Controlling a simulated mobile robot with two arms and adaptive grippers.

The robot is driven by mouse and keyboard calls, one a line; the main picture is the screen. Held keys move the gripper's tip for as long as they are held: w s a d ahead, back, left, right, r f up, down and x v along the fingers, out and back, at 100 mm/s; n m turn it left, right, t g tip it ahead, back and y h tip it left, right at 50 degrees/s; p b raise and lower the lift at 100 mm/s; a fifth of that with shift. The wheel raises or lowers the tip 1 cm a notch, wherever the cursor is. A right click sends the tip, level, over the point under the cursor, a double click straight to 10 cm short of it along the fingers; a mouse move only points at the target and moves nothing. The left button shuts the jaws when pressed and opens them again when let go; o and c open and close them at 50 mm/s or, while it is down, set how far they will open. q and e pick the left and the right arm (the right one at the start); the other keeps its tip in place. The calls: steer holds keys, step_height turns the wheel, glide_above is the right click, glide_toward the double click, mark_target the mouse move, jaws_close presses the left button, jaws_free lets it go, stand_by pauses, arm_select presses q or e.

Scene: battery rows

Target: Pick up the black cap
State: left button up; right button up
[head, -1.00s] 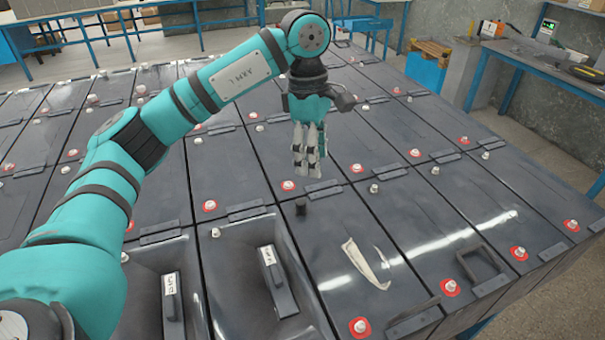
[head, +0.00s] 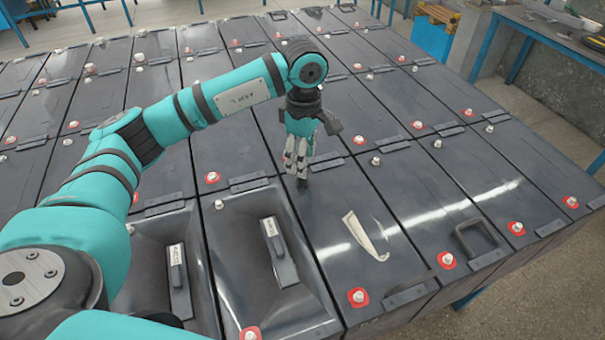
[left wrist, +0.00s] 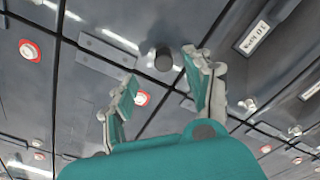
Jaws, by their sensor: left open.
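The black cap (head: 303,183) is a small dark cylinder standing on a dark battery top, partly hidden by my fingers in the head view. In the left wrist view the cap (left wrist: 164,61) shows just beyond the fingertips, closer to the right-hand finger. My left gripper (head: 297,166) points down just above the cap. In the left wrist view its fingers (left wrist: 160,74) are spread apart with nothing between them. I cannot tell whether a fingertip touches the cap. My right gripper is not in view.
Rows of dark batteries with red-ringed terminals (head: 358,296) surround the cap. A pale torn label (head: 364,237) lies flat on a battery. A blue workbench (head: 525,30) stands at the back right.

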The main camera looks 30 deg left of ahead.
arm_select(q)
steer(key=shift+s+f+p, duration=0.15)
steer(key=shift+f+p, duration=0.2)
steer(key=f, duration=0.1)
steer(key=f+p, duration=0.1)
steer(key=f, duration=0.1)
steer(key=shift+s+f+p, duration=0.2)
steer(key=shift+f+p, duration=0.1)
steer(key=shift+f, duration=0.35)
steer(key=shift+w, duration=0.1)
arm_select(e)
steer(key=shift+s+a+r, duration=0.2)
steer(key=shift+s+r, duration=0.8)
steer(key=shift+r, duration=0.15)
arm_select(q)
steer(key=shift+c, duration=0.3)
steer(key=c, duration=0.8)
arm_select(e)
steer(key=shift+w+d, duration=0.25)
